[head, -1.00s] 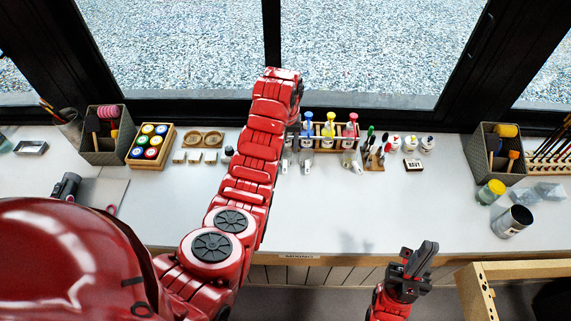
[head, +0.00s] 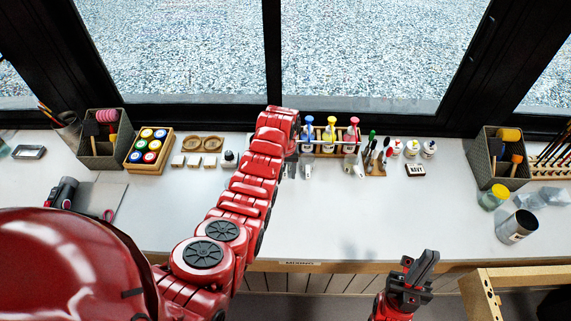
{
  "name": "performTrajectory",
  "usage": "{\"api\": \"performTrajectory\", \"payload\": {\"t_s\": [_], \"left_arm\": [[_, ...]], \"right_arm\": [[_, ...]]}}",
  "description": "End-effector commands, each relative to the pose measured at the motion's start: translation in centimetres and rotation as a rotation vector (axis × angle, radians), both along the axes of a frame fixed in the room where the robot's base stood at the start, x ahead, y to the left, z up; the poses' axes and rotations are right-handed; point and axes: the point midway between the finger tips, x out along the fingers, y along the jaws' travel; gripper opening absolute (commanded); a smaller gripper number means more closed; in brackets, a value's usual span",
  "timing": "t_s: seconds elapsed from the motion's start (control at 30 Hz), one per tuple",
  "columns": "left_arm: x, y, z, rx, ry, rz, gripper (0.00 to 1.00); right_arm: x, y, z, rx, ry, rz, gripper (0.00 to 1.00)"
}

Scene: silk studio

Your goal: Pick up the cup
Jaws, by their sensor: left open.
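A grey metal cup (head: 512,230) with a dark open mouth stands on the right part of the white worktop (head: 390,215), near its front edge. My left arm reaches over the middle of the worktop. My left gripper (head: 293,155) is at its far end, beside the bottle rack and far to the left of the cup. It is open; its fingers are mostly hidden behind the arm. My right gripper (head: 418,268) is in front of the worktop's front edge, left of the cup and apart from it. Its finger gap is unclear.
A yellow-lidded jar (head: 493,197) and clear blocks (head: 553,196) stand close to the cup. A tool bin (head: 483,165) is behind them. A rack with coloured bottles (head: 330,140) stands near my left gripper. A wooden frame (head: 520,275) is at lower right. The worktop's front middle is clear.

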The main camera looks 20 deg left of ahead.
Motion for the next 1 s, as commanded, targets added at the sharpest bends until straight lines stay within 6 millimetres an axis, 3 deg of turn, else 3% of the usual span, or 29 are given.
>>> {"api": "performTrajectory", "payload": {"t_s": [0.17,0.47,1.0], "left_arm": [[-0.01,-0.01,-0.05,0.000,0.000,0.000,0.55],[-0.03,-0.02,-0.04,0.000,0.001,0.000,0.01],[0.01,-0.02,0.08,0.000,0.000,0.000,0.00]], "right_arm": [[0.00,0.00,-0.05,0.000,0.000,0.000,0.00],[0.00,0.00,-0.05,0.000,0.000,0.000,0.00],[0.00,0.00,-0.24,0.000,0.000,0.000,0.00]]}}
